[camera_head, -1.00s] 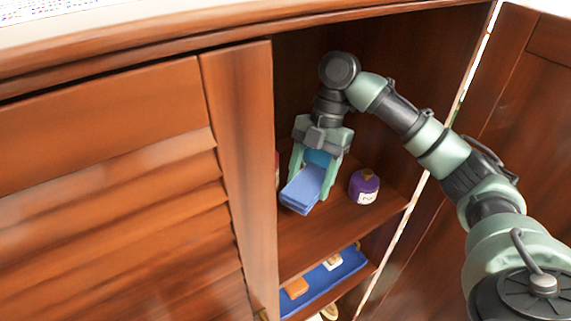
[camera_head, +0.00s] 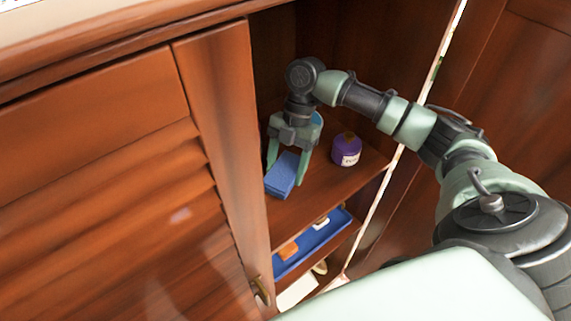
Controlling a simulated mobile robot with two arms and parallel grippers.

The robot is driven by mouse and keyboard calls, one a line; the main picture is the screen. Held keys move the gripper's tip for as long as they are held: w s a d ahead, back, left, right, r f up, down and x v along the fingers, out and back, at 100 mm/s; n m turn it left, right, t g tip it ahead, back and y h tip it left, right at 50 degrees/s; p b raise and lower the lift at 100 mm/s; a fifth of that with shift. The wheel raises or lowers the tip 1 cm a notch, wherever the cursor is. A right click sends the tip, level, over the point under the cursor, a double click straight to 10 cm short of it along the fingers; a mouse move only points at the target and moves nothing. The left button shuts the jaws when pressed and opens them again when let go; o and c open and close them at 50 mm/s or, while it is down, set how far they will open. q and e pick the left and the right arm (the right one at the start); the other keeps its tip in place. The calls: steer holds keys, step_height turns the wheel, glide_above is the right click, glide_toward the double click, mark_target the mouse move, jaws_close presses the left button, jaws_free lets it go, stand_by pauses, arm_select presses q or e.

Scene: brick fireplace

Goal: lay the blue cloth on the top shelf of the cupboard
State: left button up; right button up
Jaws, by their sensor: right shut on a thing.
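The blue cloth (camera_head: 283,175) is a small folded block between the fingers of my right gripper (camera_head: 287,168). The gripper reaches down into the open cupboard and is shut on the cloth, over the left part of the top shelf (camera_head: 315,192). I cannot tell whether the cloth's underside touches the shelf. My left gripper is not in view.
A purple jar (camera_head: 346,150) with a pale label stands on the shelf right of the cloth. A light blue thing (camera_head: 318,119) shows partly behind my gripper. A blue tray (camera_head: 312,240) with small items sits below. The closed left door (camera_head: 100,150) flanks the opening.

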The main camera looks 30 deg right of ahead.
steer(key=o, duration=1)
steer(key=shift+f, duration=0.1)
steer(key=o, duration=0.3)
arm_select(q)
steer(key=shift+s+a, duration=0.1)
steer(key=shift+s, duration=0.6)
arm_select(e)
steer(key=shift+o, duration=0.2)
steer(key=shift+w+d+r, duration=0.15)
steer(key=shift+r, duration=0.25)
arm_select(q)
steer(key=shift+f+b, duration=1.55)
arm_select(e)
steer(key=v, duration=1.1)
steer(key=shift+r, duration=0.15)
